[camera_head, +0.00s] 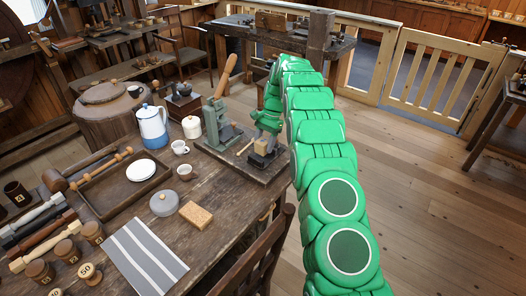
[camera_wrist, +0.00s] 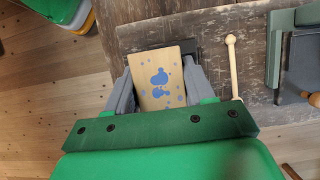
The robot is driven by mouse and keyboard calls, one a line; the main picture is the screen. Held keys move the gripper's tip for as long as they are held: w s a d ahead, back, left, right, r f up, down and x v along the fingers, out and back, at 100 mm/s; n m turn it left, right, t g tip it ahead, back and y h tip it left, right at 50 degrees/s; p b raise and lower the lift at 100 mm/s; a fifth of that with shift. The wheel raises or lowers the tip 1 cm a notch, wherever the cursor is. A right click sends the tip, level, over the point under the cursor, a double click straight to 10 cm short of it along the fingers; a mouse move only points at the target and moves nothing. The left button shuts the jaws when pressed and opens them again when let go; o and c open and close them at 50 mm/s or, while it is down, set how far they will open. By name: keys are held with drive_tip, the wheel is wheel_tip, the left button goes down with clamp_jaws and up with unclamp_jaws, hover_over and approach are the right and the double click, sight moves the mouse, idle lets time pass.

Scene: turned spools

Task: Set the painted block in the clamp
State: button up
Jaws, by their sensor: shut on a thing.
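The painted block (camera_wrist: 158,80) is pale wood with a blue motif and blue dots. It sits between the two grey fingers of my gripper (camera_wrist: 160,72) in the wrist view, and they are shut on it. In the head view the block (camera_head: 261,145) shows small under my gripper (camera_head: 264,138), at the table's right end. A low dark fixture, apparently the clamp (camera_head: 262,160), is directly below the block; in the wrist view a dark piece of it (camera_wrist: 188,47) shows past the block's far edge. Its jaws are mostly hidden, and I cannot tell whether the block touches it.
A grey-green press (camera_head: 218,122) with a wooden lever stands left of the clamp, and a thin wooden rod (camera_wrist: 232,65) lies between them. A chair (camera_head: 262,255) is at the front.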

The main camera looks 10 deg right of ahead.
sight(263, 158)
drive_tip(key=shift+w+f, duration=0.9)
drive_tip(key=shift+f, duration=0.15)
drive_tip(key=shift+w+f, duration=0.25)
drive_tip(key=shift+f, duration=1.55)
drive_tip(key=shift+a+f, duration=0.1)
drive_tip(key=o, duration=1.2)
